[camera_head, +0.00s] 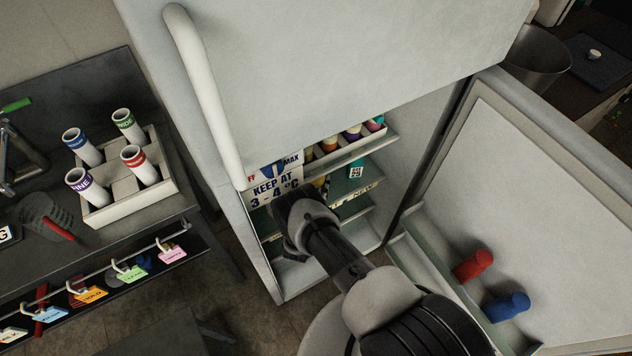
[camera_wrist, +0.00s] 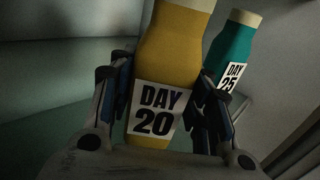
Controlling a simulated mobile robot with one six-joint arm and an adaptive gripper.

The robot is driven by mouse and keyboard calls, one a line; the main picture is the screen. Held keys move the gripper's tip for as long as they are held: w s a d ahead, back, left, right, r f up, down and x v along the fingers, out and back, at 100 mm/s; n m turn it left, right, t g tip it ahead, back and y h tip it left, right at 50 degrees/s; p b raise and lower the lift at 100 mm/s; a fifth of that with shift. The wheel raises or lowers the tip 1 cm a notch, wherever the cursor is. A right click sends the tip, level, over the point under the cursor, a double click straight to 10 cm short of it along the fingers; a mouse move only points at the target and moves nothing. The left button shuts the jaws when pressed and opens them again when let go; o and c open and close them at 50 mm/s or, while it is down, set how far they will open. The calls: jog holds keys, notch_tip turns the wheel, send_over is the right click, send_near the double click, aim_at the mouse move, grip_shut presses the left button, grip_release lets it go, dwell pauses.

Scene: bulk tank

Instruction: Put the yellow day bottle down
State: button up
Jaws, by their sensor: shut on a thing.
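My gripper (camera_wrist: 167,95) is shut on the yellow day bottle (camera_wrist: 177,45), with one finger on each side of it. The bottle has a white label reading DAY 20 and a pale cap cut off by the top edge. It looks nearly upright with a slight tilt in the wrist view. Whether its base touches a shelf is hidden. In the head view my gripper (camera_head: 300,212) reaches into the open fridge, and my arm hides most of the bottle. A teal bottle (camera_wrist: 232,50) labelled DAY 25 stands just right of the yellow one.
The fridge shelf (camera_head: 352,210) bears a label partly reading NEW. Above it is a tray (camera_head: 378,137) of colourful items. A KEEP AT 3-4 °C sign (camera_head: 272,187) hangs at the fridge's left. The open door holds red (camera_head: 473,265) and blue (camera_head: 506,307) bottles.

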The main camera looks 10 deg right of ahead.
jog(key=o, duration=1.3)
jog(key=shift+f, duration=0.1)
jog(key=shift+r, duration=0.2)
jog(key=p+v, duration=0.3)
jog(key=v, duration=0.9)
